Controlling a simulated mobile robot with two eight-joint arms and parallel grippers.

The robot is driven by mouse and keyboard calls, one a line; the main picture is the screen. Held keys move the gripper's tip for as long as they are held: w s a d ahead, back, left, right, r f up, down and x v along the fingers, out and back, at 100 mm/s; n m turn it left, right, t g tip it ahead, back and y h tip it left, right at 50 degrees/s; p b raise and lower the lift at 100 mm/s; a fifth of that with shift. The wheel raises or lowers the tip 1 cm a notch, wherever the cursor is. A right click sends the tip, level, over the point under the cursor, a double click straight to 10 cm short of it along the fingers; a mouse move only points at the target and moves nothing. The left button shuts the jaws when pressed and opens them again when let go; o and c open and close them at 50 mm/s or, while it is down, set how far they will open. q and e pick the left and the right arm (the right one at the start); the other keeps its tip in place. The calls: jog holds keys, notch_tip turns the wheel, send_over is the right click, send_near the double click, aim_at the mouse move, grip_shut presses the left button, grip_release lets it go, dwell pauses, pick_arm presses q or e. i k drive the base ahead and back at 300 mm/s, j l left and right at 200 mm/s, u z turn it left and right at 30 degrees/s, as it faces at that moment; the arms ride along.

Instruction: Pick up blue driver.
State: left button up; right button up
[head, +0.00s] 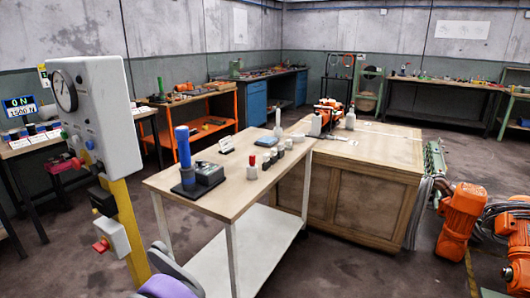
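The blue driver (183,147) stands upright at the near left part of a wooden-topped table (229,199). Its blue handle points up, and its lower end goes down to a dark base (188,190). A dark grey box (209,174) sits just to its right, close beside it. Neither my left gripper nor my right gripper shows in the head view, and nothing is seen holding the driver.
A grey gauge box on a yellow post (122,220) stands left of the table. Red-topped (252,162) and grey cylinders stand on the tabletop, with a small sign (227,144).

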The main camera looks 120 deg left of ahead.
aim_at(181, 132)
jog(key=k+l+u, duration=0.1)
jog(key=u, duration=4.25)
